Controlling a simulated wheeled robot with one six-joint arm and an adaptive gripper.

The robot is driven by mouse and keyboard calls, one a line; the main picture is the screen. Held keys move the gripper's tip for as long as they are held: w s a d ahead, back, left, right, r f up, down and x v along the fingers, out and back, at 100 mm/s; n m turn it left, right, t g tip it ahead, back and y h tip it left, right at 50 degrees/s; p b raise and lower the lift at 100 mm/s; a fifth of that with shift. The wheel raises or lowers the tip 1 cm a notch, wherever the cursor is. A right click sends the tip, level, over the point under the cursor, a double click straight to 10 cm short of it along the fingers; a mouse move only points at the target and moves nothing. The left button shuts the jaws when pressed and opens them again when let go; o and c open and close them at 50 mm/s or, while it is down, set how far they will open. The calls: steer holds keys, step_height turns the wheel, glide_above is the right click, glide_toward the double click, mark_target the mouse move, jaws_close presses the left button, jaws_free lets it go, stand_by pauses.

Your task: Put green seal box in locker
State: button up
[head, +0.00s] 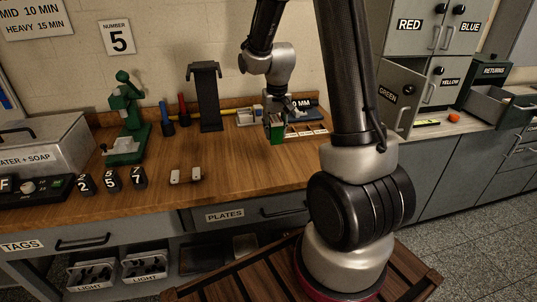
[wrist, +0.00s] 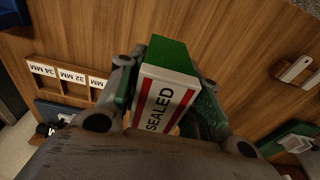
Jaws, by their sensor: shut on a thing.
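The green seal box (wrist: 172,85) has a green top and a white label with red stripes reading SEALED. My gripper (wrist: 165,95) is shut on it, with a finger on each side in the wrist view. In the head view my gripper (head: 278,118) holds the green box (head: 275,131) over the wooden workbench, beside a tray of labelled slots. I cannot tell if the box touches the bench. The locker marked GREEN (head: 391,95) at the right has its door ajar. Its inside is mostly hidden by the door and my arm.
Lockers marked RED (head: 409,25), BLUE (head: 470,27) and YELLOW (head: 448,82) look shut. A RETURNS box (head: 488,98) stands at the far right. A black stand (head: 206,98) and a green press (head: 126,122) stand on the bench (head: 230,165). Its front middle is mostly clear.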

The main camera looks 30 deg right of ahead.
step_height(320, 180, down, 9)
steer(key=shift+f, duration=0.15)
stand_by(0.4)
steer(key=o, duration=1)
steer(key=shift+f, duration=0.1)
